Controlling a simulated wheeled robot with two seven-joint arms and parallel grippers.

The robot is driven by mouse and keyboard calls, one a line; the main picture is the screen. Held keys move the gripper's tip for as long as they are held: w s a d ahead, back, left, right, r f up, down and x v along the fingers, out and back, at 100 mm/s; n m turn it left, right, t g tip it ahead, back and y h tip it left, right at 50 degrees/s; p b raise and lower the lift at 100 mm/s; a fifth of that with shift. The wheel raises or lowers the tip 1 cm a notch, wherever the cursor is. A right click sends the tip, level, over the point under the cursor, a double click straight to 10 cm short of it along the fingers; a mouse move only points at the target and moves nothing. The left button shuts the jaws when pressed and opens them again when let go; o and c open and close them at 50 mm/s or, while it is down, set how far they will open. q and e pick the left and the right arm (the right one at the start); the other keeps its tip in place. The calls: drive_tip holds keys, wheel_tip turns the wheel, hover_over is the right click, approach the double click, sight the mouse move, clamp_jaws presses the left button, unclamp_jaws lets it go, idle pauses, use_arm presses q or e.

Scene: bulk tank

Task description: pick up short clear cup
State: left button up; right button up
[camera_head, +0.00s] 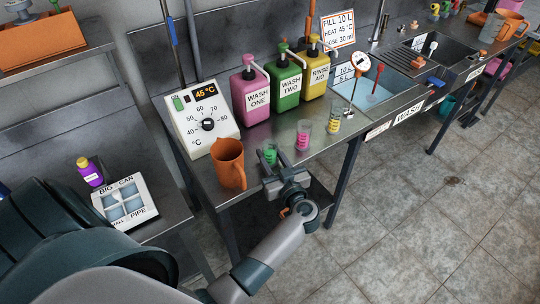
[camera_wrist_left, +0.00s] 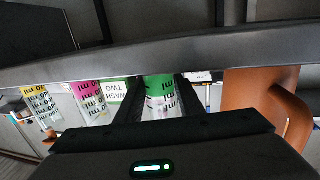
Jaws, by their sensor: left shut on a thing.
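The short clear cup (camera_head: 269,152), with black marks and a green band or filling, is at the front edge of the steel counter, right of the orange jug. My left gripper (camera_head: 276,165) reaches it from the front and is shut on it. Two similar clear cups, one pink (camera_head: 303,135) and one yellow (camera_head: 334,120), stand to the right. My right gripper is not in view.
The orange jug (camera_head: 228,163) stands close to the left of the cup. Behind are a temperature dial box (camera_head: 206,120) and pink (camera_head: 250,95), green (camera_head: 285,82) and yellow (camera_head: 316,70) pump bottles. A sink (camera_head: 375,92) lies right. Open floor is in front.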

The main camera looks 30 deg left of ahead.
sight(270, 144)
use_arm(q)
drive_tip(key=shift+r, duration=4.7)
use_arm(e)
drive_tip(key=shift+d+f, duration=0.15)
use_arm(q)
drive_tip(key=shift+r, duration=0.1)
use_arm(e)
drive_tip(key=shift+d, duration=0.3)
use_arm(q)
drive_tip(key=shift+r, duration=0.1)
